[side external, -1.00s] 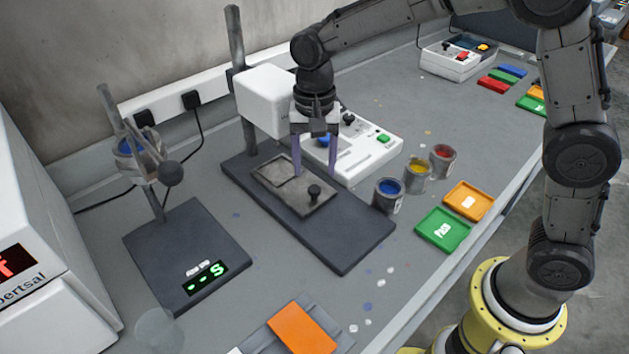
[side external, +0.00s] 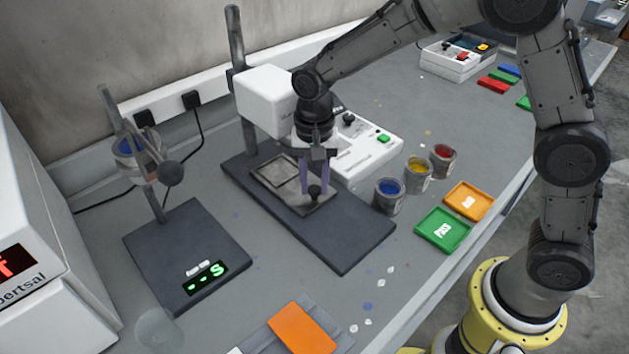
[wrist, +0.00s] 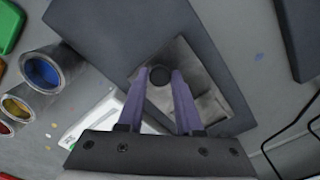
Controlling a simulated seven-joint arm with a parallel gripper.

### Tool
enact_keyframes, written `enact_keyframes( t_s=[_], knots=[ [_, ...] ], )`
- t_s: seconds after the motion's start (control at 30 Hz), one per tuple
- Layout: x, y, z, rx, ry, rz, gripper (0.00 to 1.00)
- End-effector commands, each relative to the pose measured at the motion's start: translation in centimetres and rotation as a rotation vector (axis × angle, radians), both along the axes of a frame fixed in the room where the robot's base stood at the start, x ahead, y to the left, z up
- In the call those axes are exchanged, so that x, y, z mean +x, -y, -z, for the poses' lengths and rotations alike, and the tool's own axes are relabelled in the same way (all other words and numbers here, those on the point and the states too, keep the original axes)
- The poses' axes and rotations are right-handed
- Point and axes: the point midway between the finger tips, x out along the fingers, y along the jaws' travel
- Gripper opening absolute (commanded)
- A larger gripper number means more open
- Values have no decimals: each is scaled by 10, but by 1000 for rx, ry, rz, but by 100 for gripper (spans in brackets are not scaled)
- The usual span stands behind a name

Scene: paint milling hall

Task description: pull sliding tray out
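The sliding tray (side external: 278,173) is a worn grey metal plate lying on the dark base (side external: 340,240) of the stand with the white head. Its black knob (side external: 315,193) stands near the tray's front end; it also shows in the wrist view (wrist: 160,76). My gripper (side external: 315,187) points down over the tray with its two purple fingers on either side of the knob. In the wrist view the fingers (wrist: 160,71) appear open, with small gaps beside the knob. Whether either finger touches the knob is hard to tell.
Paint cans in blue (side external: 388,195), yellow (side external: 418,175) and red (side external: 443,160) stand right of the base, near green (side external: 443,230) and orange (side external: 469,200) trays. A white control box (side external: 370,153) is behind. A scale (side external: 188,255) stands left. The base's front part is bare.

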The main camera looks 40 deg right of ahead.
Motion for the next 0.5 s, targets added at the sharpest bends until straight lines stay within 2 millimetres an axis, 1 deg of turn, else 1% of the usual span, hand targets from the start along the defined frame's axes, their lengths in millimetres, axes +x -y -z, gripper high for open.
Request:
enact_keyframes(
  t_s=[0.03, 0.07, 0.1, 0.5],
  knots=[
    [0, 0, 0, 0, 0, 0, 7],
    [0, 0, 0, 0, 0, 0, 1],
    [0, 0, 0, 0, 0, 0, 0],
    [0, 0, -1, 0, 0, 0, 0]
  ],
)
